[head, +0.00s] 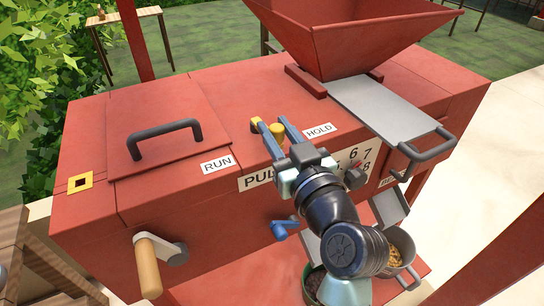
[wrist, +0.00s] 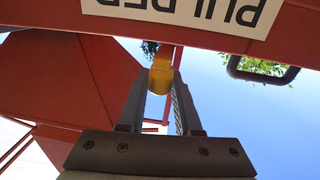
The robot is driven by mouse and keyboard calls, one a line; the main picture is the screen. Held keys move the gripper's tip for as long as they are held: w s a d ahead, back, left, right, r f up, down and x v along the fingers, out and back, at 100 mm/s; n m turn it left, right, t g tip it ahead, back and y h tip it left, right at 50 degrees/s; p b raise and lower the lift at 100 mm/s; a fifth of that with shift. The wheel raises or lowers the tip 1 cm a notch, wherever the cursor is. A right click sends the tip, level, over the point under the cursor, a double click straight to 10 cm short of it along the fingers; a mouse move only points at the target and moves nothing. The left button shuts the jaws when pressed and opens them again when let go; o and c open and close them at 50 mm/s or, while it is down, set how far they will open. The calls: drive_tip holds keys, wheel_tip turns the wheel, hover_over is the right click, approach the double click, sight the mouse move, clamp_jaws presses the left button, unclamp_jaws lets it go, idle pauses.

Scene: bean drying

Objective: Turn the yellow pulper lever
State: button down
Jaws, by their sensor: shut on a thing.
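The yellow pulper lever (head: 277,129) stands at the front top edge of the red pulper (head: 100,235), between the RUN label (head: 217,164) and the HOLD label (head: 320,130), nearer HOLD. My gripper (head: 270,121) reaches over the edge with its blue fingers on either side of the lever. In the wrist view the lever's yellow end (wrist: 161,75) sits between the fingertips of my gripper (wrist: 163,78), which is shut on it. The lever's base is mostly hidden by the fingers and the machine edge.
A red hopper (head: 355,40) and a grey slide plate (head: 385,105) with a handle are to the right. A dark lid handle (head: 163,135) is left. A wooden-handled crank (head: 149,268), a blue lever (head: 284,229) and a metal bucket (head: 403,243) are at the front.

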drive_tip(key=n+y+b, duration=0.1)
drive_tip(key=w+d+n+g+y+b, duration=0.1)
drive_tip(key=y+b, duration=0.1)
drive_tip(key=shift+d+f+g, duration=0.2)
drive_tip(key=shift+d+g, duration=0.1)
drive_tip(key=shift+w+d+r+n+g+y+b, duration=0.1)
drive_tip(key=shift+w+d+n+g+y+b, duration=0.15)
drive_tip(key=shift+n+g+y+b, duration=0.3)
drive_tip(key=shift+w+d+r+n+g+y+b, duration=0.1)
drive_tip(key=shift+w+n+g+y+b, duration=0.15)
drive_tip(key=shift+n+g+y+b, duration=0.3)
drive_tip(key=shift+w+d+n+g+y+b, duration=0.25)
drive_tip(key=shift+n+g+y+b, duration=0.15)
drive_tip(key=shift+n+y+b, duration=0.25)
drive_tip(key=c, duration=0.6)
unclamp_jaws()
drive_tip(key=shift+a, duration=0.1)
drive_tip(key=p+v, duration=0.1)
drive_tip(key=v, duration=1.2)
